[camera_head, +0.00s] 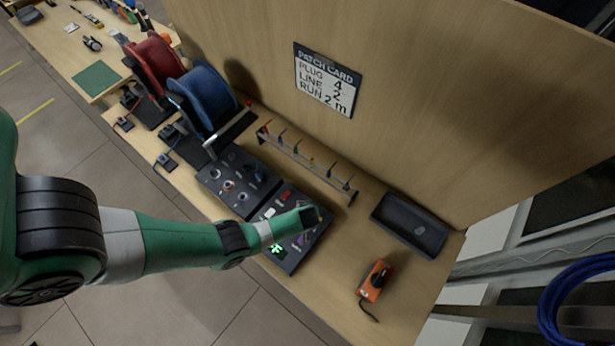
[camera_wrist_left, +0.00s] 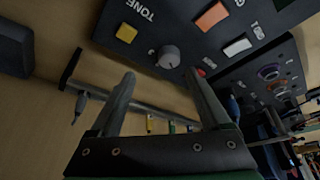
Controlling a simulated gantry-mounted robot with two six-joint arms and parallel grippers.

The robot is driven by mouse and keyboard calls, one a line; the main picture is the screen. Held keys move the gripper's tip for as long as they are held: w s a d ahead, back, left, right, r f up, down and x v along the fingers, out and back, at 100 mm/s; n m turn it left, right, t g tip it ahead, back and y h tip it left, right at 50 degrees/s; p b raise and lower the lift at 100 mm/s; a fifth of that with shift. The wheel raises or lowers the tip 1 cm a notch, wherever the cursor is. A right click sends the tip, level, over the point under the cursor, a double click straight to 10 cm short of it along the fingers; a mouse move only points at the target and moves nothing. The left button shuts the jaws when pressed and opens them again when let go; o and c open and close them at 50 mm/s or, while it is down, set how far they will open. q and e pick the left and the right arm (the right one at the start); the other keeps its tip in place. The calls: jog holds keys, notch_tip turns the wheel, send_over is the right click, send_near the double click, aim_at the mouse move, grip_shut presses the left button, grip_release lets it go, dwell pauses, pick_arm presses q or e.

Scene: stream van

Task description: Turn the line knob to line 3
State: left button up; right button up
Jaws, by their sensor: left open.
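The control panel (camera_head: 290,240) lies on the bench, dark with small coloured buttons and a lit green display (camera_head: 278,250). My left gripper (camera_head: 312,216) is over its right part. In the left wrist view, my left gripper (camera_wrist_left: 161,74) is open and empty, its two fingers apart. A round grey knob (camera_wrist_left: 168,57) shows just beyond and between the fingertips, with no clear contact. Its pointer and line marks are too small to read, and I cannot tell whether it is the line knob. A yellow button (camera_wrist_left: 126,33) and the word TONE are beside it.
A patch card (camera_head: 327,79) on the back board reads PLUG 4, LINE 2, RUN 2 m. A rack with coloured plugs (camera_head: 310,164) stands behind the panel. A dark tray (camera_head: 409,226) and an orange device (camera_head: 375,281) are to the right. Red (camera_head: 157,62) and blue (camera_head: 204,98) reels stand left.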

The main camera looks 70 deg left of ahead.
notch_tip(320, 180, up, 4)
jog(key=p, duration=0.2)
pick_arm(q)
jog(key=b+x, duration=0.2)
jog(key=b, duration=0.2)
jog(key=s+b+x, duration=0.1)
jog(key=b+x, duration=0.2)
jog(key=b, duration=0.1)
jog(key=a+b+x, duration=0.1)
jog(key=b+x, duration=0.1)
jog(key=b, duration=0.1)
jog(key=shift+s+a+f+b, duration=0.1)
jog(key=shift+a+f+b, duration=0.05)
jog(key=shift+b, duration=0.25)
jog(key=shift+a+f+b, duration=0.3)
jog(key=shift+f+b, duration=0.05)
jog(key=shift+b, duration=0.05)
pick_arm(e)
notch_tip(320, 180, down, 12)
jog(key=shift+w, duration=0.1)
pick_arm(q)
grip_shut()
